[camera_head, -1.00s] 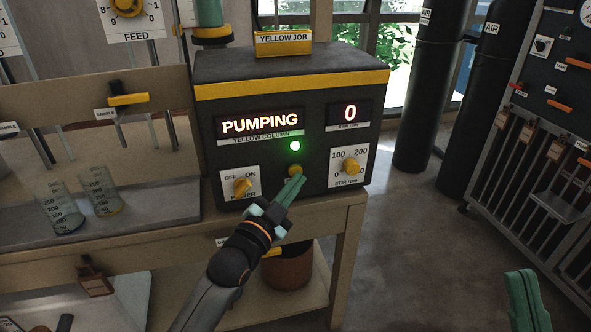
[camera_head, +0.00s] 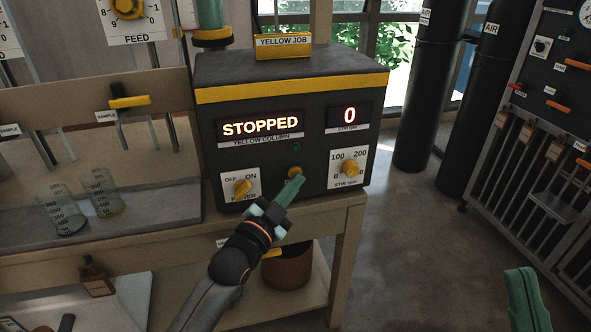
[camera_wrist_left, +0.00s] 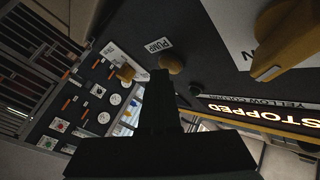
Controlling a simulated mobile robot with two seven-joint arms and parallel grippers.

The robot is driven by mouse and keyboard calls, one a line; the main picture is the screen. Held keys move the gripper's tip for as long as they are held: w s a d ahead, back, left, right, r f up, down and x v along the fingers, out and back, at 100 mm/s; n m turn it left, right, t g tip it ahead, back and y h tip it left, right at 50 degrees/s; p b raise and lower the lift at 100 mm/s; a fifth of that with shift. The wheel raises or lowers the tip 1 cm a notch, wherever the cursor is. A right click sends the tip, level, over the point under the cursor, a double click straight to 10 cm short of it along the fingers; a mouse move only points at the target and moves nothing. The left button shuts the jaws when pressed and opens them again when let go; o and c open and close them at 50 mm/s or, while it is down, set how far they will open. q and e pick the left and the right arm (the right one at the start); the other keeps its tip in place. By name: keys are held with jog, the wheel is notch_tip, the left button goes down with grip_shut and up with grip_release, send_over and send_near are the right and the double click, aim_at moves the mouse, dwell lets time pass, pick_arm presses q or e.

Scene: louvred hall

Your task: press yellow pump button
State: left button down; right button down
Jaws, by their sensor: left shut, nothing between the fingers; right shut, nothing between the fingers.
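The yellow pump button (camera_head: 295,172) is on the front of the black pump box (camera_head: 288,98), between two white dial plates. It also shows in the left wrist view (camera_wrist_left: 172,64) beside a PUMP label. My left gripper (camera_head: 294,182) is shut and empty, its tips right at the button's lower edge; I cannot tell whether they touch it. Its dark fingers (camera_wrist_left: 160,78) end just beside the button in the wrist view. The display (camera_head: 260,127) reads STOPPED and the lamp (camera_head: 296,148) above the button is unlit. My right gripper (camera_head: 521,285) is shut and empty at the lower right.
A yellow power knob (camera_head: 243,187) is left of the button and a yellow stir knob (camera_head: 350,168) is right. The stir display (camera_head: 349,115) reads 0. Glass beakers (camera_head: 103,192) stand on the bench at left. Black air cylinders (camera_head: 430,90) stand at right; floor between is clear.

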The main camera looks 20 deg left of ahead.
pick_arm(q)
jog(key=shift+s, duration=0.15)
jog(key=s+d+p, duration=0.3)
jog(key=s, duration=0.2)
jog(key=shift+d, duration=0.25)
dwell(2.1)
